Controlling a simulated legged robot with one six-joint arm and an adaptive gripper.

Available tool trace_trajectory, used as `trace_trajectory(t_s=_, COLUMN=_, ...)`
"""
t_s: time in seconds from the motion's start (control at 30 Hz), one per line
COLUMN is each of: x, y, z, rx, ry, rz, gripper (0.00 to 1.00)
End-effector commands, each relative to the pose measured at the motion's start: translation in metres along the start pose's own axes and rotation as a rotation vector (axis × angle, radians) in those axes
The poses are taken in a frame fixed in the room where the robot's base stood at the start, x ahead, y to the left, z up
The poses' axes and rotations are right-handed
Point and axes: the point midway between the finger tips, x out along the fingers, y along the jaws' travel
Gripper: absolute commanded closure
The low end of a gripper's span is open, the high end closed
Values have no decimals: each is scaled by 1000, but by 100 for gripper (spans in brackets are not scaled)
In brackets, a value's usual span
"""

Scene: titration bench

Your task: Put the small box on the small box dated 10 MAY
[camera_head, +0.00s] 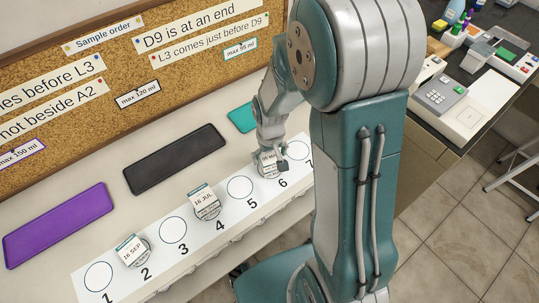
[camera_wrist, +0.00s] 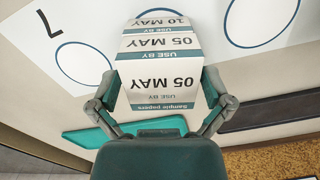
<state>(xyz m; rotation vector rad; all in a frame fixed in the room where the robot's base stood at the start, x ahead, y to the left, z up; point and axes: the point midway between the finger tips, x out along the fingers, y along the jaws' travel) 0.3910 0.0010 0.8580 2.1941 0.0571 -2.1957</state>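My gripper (camera_wrist: 160,92) is shut on a small white box with teal bands marked 05 MAY (camera_wrist: 165,75), its fingers against both sides. Beyond that box in the wrist view, a small box marked 10 MAY (camera_wrist: 157,21) shows only in part, the rest hidden behind the held one. In the head view my gripper (camera_head: 272,150) is over circle 6 of the numbered strip, with part of a white label (camera_head: 266,158) visible just below it. I cannot tell whether the two boxes touch.
The white strip (camera_head: 210,232) carries numbered circles. Small boxes marked 16 JUL (camera_head: 205,200) and 16 SEP (camera_head: 131,249) stand at circles 4 and 2. Purple (camera_head: 57,224), black (camera_head: 175,158) and teal (camera_head: 241,118) trays lie behind. Circles 1, 3 and 5 are empty.

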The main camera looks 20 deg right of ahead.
Motion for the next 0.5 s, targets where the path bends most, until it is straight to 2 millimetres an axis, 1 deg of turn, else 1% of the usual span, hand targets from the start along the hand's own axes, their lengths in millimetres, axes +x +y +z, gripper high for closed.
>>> trace_trajectory(t_s=0.17, x=-1, y=0, z=0, rx=0, ry=0, rz=0, gripper=0)
trace_trajectory(t_s=0.27, x=-7, y=0, z=0, rx=0, ry=2, rz=0, gripper=0)
trace_trajectory(t_s=0.37, x=-22, y=0, z=-1, rx=0, ry=5, rz=0, gripper=0)
trace_trajectory(t_s=0.5, x=-51, y=0, z=-1, rx=0, ry=7, rz=0, gripper=0)
